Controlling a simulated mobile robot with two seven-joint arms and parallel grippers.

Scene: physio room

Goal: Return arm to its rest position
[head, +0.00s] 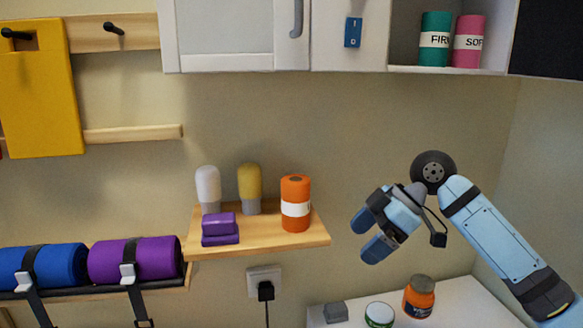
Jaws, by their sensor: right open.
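My right gripper (371,232) is open and empty. It hangs in the air to the right of the small wooden shelf (262,243), apart from it, with its fingers pointing left. My right arm (500,237) comes in from the lower right corner and bends at a dark round joint above the gripper. My left gripper is not in view.
The shelf holds an orange roll (295,203), two bottles and purple blocks (220,224). Below my gripper, a white counter (455,305) bears an orange jar (419,297), a round tin (379,314) and a grey block (335,312). A wall cabinet (235,35) hangs above.

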